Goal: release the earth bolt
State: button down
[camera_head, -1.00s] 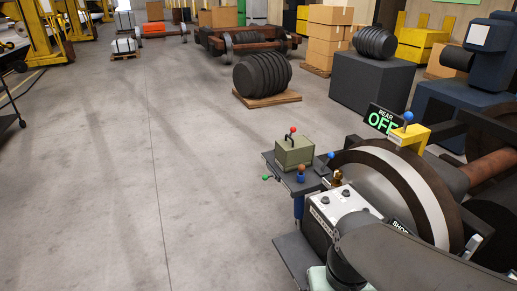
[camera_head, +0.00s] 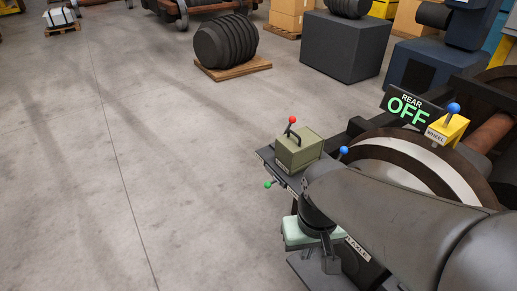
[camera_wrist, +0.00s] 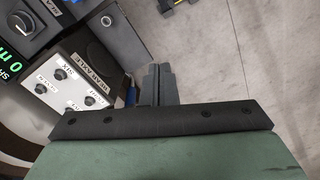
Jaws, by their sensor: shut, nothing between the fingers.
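No part in view carries a readable earth bolt label, so I cannot tell which one it is. An olive box (camera_head: 299,150) with a red-tipped handle stands on a dark shelf. A green-knobbed lever (camera_head: 268,185) sticks out from the shelf's left side, and a blue-knobbed lever (camera_head: 343,151) stands to the right. My gripper (camera_head: 331,262) is below and in front of the shelf, apart from the olive box. In the wrist view its fingers (camera_wrist: 158,84) are together and empty, beside a white control box (camera_wrist: 75,86) with several dark knobs. My arm hides part of the equipment.
A wheel (camera_head: 410,160) with a pale band stands behind my arm. Beside it are a green-lit REAR OFF sign (camera_head: 406,109) and a yellow block (camera_head: 447,130) with a blue knob. Open grey floor (camera_head: 150,160) lies to the left.

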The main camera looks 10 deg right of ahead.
aim_at(269, 187)
jog(key=w+d+f+m+t+y+b, duration=0.1)
jog(key=w+d+f+m+t+b, duration=0.1)
jog(key=w+f+m+t+b, duration=0.5)
jog(key=w+d+f+m+t+y+b, duration=0.2)
jog(key=w+f+m+t+b, duration=0.6)
jog(key=w+f+b, duration=1.1)
jog(key=shift+w+d+f+y, duration=0.15)
jog(key=shift+w+f+y, duration=0.15)
jog(key=shift+w+f, duration=0.5)
jog(key=shift+w+r, duration=0.15)
jog(key=shift+w, duration=0.15)
jog(key=b+x, duration=0.3)
jog(key=x, duration=0.9)
jog(key=shift+w, duration=0.3)
jog(key=shift+w+a+b, duration=0.3)
jog(key=shift+w+b, duration=0.05)
jog(key=shift+w, duration=0.2)
